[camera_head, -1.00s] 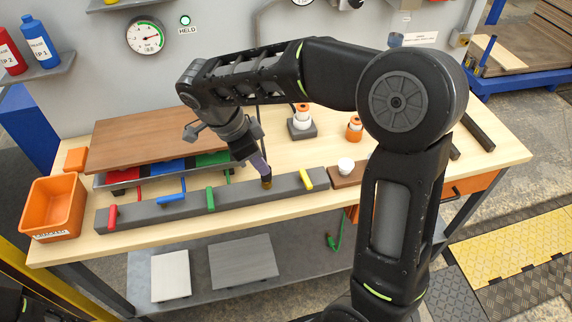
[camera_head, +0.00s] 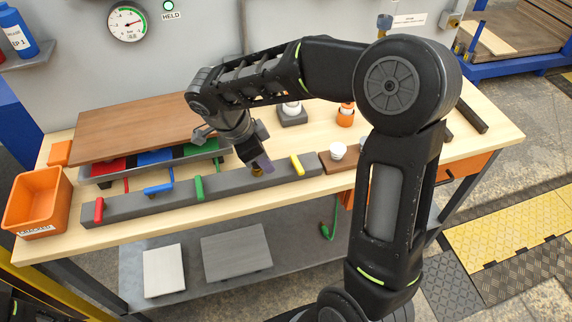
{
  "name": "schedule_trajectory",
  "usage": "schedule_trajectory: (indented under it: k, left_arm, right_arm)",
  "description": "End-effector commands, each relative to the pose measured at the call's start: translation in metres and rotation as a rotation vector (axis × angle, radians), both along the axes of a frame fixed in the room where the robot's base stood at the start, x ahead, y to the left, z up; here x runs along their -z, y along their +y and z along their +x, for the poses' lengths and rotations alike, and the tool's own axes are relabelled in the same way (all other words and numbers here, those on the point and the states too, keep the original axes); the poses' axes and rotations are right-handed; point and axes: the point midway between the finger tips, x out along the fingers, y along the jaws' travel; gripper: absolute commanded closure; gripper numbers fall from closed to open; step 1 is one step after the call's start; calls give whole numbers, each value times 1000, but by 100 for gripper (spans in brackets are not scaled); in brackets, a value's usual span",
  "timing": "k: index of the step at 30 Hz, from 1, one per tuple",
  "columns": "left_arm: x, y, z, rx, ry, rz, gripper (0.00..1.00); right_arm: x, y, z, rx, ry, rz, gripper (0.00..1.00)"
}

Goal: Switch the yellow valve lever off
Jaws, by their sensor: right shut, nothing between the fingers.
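The yellow valve lever (camera_head: 297,165) stands near the right end of a long dark grey valve bar (camera_head: 228,186) on the workbench. It points across the bar at a slant. My right gripper (camera_head: 263,165) is shut and empty, pointing down just left of the yellow lever. A gap shows between them. A small dark, yellowish fitting (camera_head: 257,171) on the bar is partly hidden by the fingertips. My left gripper is out of view.
Red (camera_head: 99,211), blue (camera_head: 159,188) and green (camera_head: 199,188) levers sit farther left on the bar. An orange bin (camera_head: 38,203) stands at the left. A brown board (camera_head: 140,130) lies behind the bar.

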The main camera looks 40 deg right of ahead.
Motion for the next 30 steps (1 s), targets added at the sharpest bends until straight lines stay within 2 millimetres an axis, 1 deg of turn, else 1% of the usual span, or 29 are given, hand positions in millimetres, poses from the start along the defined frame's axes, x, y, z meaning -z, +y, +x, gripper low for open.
schedule_trajectory:
  k: [1, 4, 5, 6, 9, 12, 16, 30]
  left_arm:
    - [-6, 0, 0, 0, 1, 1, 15]
    - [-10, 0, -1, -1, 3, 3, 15]
    - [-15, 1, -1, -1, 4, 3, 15]
    - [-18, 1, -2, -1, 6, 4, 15]
    - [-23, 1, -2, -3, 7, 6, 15]
    - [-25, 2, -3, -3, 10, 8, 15]
    - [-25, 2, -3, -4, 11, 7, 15]
    - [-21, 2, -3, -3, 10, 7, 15]
  right_arm:
    - [6, -4, -2, 1, 5, 0, 100]
    - [25, -11, -4, 1, 6, 2, 100]
    - [20, -18, -5, 4, 0, 0, 100]
    - [19, -25, -7, 4, 0, 0, 100]
    - [20, -37, -10, 3, 1, 0, 100]
    - [22, -44, -12, 2, -1, 1, 100]
    - [23, -48, -13, 0, -1, 1, 100]
    - [24, -49, -13, -14, -2, 0, 100]
